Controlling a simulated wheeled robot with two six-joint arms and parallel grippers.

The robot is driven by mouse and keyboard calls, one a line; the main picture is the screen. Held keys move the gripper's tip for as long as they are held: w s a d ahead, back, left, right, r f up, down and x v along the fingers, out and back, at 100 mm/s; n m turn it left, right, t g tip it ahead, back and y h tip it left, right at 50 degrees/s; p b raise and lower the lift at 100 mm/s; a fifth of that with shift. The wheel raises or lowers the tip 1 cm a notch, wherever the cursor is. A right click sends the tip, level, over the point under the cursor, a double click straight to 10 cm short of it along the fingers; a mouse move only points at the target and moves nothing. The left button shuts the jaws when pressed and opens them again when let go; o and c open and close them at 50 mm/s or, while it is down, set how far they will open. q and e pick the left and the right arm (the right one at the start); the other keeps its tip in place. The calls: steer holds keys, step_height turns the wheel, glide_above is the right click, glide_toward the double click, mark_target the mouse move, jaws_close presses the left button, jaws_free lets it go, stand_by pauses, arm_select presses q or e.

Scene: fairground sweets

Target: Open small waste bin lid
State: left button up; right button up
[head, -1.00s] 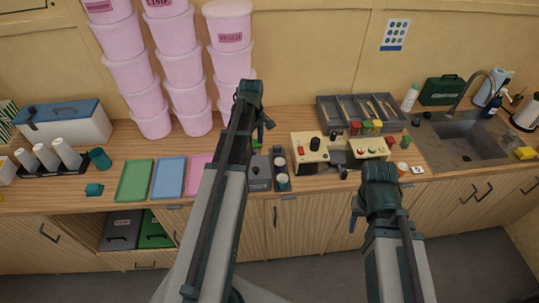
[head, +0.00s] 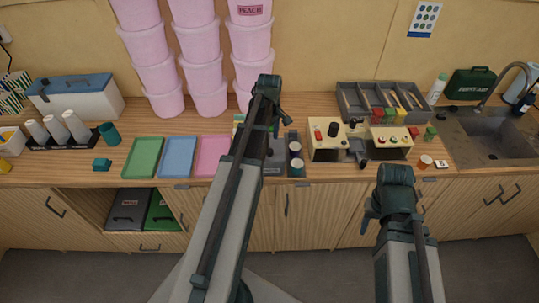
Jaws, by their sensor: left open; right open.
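No bin in the head view is clearly marked as the small waste bin. A dark grey lidded bin (head: 128,211) and a green lidded bin (head: 161,213) stand side by side in an open compartment under the counter at the left. Their lids look shut. My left gripper (head: 279,122) is over the counter's middle, mostly hidden behind its own arm, open and well to the right of these bins. My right gripper (head: 369,217) is open in front of the cabinet doors, right of the middle, partly hidden by its wrist. Neither gripper visibly touches anything.
A white box with a blue lid (head: 82,101), cup holder (head: 62,141) and green (head: 144,158), blue (head: 178,157) and pink trays (head: 212,156) line the counter. Stacked pink tubs (head: 157,98) stand behind. A cream machine (head: 325,150) and sink (head: 490,145) are right. The floor in front looks clear.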

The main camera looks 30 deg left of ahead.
mark_target(269, 151)
arm_select(q)
step_height(269, 151, down, 6)
steer(key=b, duration=0.4)
steer(key=shift+r+b, duration=0.1)
steer(key=shift+b, duration=0.2)
steer(key=shift+r, duration=0.1)
steer(key=shift+c, duration=0.2)
jaws_close()
stand_by(0.7)
